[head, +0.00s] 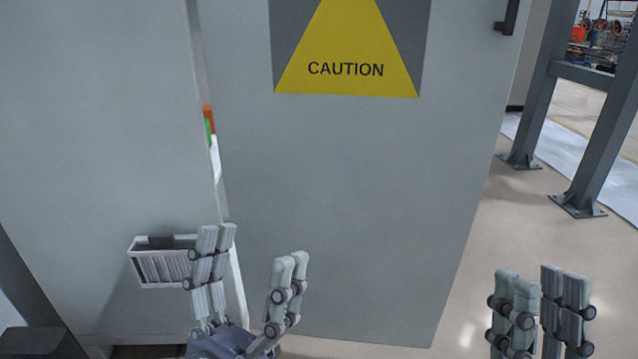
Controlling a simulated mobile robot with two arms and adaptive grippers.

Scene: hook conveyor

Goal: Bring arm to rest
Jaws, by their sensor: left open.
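My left gripper (253,245) is at the lower left in the head view. Its fingers are spread apart, with nothing visible between them. It is in front of the lower left part of a large grey door panel (350,200). My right gripper (541,275) points up at the lower right. Its two fingers appear side by side with hardly any visible gap, so I cannot tell whether they are apart in depth. No object is visible in it.
The door panel bears a yellow CAUTION sign (346,62) and a dark handle (507,18). A grey wall panel (95,120) with a white slatted box or vent (160,268) is on the left. Grey steel posts (606,130) stand at right. Floor (505,235) shows clear between door and posts.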

